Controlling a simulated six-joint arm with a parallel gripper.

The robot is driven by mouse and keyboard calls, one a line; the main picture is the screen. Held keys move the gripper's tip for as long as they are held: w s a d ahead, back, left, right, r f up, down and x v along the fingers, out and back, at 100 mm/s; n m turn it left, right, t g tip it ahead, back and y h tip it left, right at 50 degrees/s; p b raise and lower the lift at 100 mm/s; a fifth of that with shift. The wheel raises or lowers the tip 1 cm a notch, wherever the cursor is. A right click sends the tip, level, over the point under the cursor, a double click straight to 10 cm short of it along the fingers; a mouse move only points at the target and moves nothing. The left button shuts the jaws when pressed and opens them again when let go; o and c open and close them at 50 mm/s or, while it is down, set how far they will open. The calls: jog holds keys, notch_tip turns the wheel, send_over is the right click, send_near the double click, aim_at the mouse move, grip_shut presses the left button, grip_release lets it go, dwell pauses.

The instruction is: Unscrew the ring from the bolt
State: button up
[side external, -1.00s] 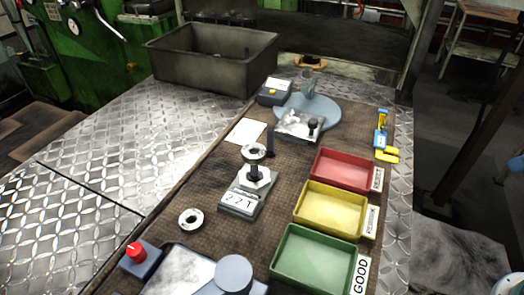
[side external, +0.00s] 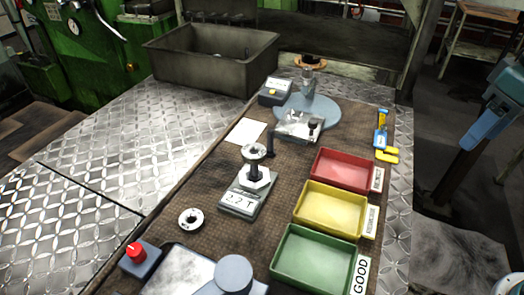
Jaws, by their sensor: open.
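The bolt (side external: 254,172) stands upright on a small grey block marked "22 T" (side external: 240,203) in the middle of the brown mat, with a pale hexagonal part at its foot. A pale metal ring (side external: 254,151) sits around or on the top of the bolt; the thread between them is too small to make out. A second, similar ring (side external: 190,220) lies flat on the mat to the lower left, apart from the bolt. A blue-grey part of my arm shows at the right edge, well away from the bolt. I cannot make out my gripper's fingers.
Red (side external: 345,170), yellow (side external: 331,208) and green (side external: 314,260) trays line the mat's right side. A thin dark post (side external: 270,141) stands close behind the bolt. A round blue-grey base (side external: 325,112) with a fixture is at the back. A red knob (side external: 136,250) is front left.

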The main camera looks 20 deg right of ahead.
jog(key=w+a+f+n+g+h, duration=0.1)
jog(key=w+a+f+g, duration=0.15)
jog(key=w+a, duration=0.4)
jog(key=w+a+f+n+g+h, duration=0.15)
jog(key=w+a+f, duration=0.25)
jog(key=a, duration=0.6)
jog(key=r+n+t+y, duration=0.2)
jog(key=n, duration=0.3)
send_over(254, 154)
jog(key=shift+f, duration=0.1)
jog(key=shift+f, duration=0.1)
jog(key=shift+f, duration=2.2)
jog(key=shift+m, duration=0.45)
jog(key=m, duration=0.3)
jog(key=shift+m, duration=0.3)
jog(key=m, duration=0.3)
jog(key=shift+m, duration=0.3)
jog(key=m, duration=0.7)
